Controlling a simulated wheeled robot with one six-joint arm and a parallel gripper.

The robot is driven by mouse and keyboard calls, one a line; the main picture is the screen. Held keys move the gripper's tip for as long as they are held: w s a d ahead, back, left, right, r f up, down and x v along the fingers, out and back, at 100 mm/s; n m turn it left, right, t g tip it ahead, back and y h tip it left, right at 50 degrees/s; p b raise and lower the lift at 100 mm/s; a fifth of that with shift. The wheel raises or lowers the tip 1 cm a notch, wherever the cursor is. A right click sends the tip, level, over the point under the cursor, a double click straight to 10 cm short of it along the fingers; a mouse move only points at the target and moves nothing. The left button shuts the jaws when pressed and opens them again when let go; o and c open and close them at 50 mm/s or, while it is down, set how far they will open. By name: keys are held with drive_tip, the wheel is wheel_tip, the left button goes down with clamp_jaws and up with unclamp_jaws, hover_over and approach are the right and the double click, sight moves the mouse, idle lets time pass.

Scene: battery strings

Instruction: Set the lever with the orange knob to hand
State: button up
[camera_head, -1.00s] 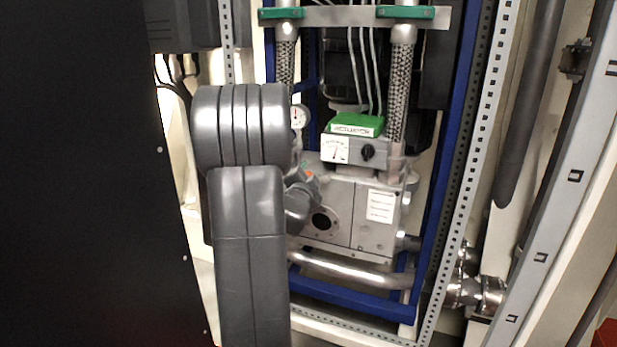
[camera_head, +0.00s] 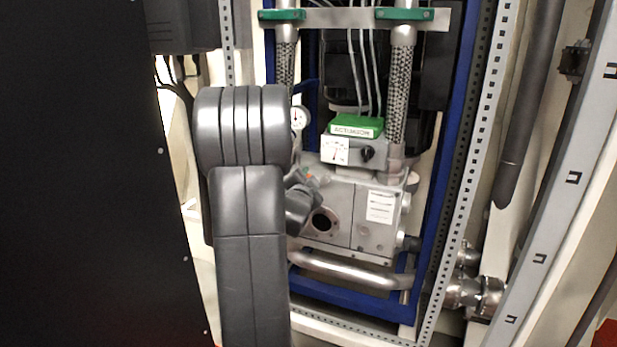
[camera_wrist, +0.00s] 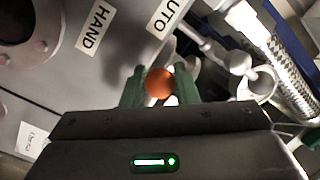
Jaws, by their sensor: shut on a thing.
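The orange knob (camera_wrist: 160,83) of the lever sits between the two green fingers of my gripper (camera_wrist: 160,90) in the wrist view, and the gripper is shut on it. The rest of the lever is mostly hidden. A HAND label (camera_wrist: 92,27) is up and left of the knob, and an AUTO label (camera_wrist: 172,17) is nearly straight above it. The knob is closer to AUTO than to HAND. In the head view, a small bit of orange shows beside my wrist at the grey actuator housing (camera_head: 340,230); my arm hides most of that spot.
A green-topped ACTUATOR box (camera_head: 356,126) with a dial stands above the housing. A silver pipe (camera_head: 350,272) runs below it. Blue frame posts and perforated rails (camera_head: 470,170) flank the unit. A braided hose (camera_wrist: 290,85) is at right in the wrist view.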

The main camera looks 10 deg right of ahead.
drive_tip(key=n+p, duration=0.1)
drive_tip(key=f+n, duration=0.1)
drive_tip(key=n, duration=0.1)
drive_tip(key=f+n+g+p, duration=0.1)
drive_tip(key=shift+s+d+n+p, duration=0.15)
drive_tip(key=shift+d+n+p, duration=0.15)
drive_tip(key=shift+n+p, duration=0.1)
drive_tip(key=shift+s+d+f+n+g+h+p, duration=0.1)
drive_tip(key=shift+s+d+f+n+g+p, duration=0.15)
drive_tip(key=shift+n+p, duration=0.5)
drive_tip(key=shift+s+d+f+n+g+h+p, duration=0.1)
drive_tip(key=shift+d+f+n+g+p, duration=0.1)
drive_tip(key=shift+f+n+p, duration=0.45)
drive_tip(key=shift+s+d+n+g+h+p, duration=0.2)
drive_tip(key=shift+n+p, duration=0.3)
drive_tip(key=shift+n, duration=0.5)
drive_tip(key=o, duration=1)
drive_tip(key=shift+d, duration=0.1)
drive_tip(key=shift+c, duration=0.2)
drive_tip(key=v, duration=1.3)
drive_tip(key=shift+s+p, duration=0.35)
drive_tip(key=shift+w, duration=0.1)
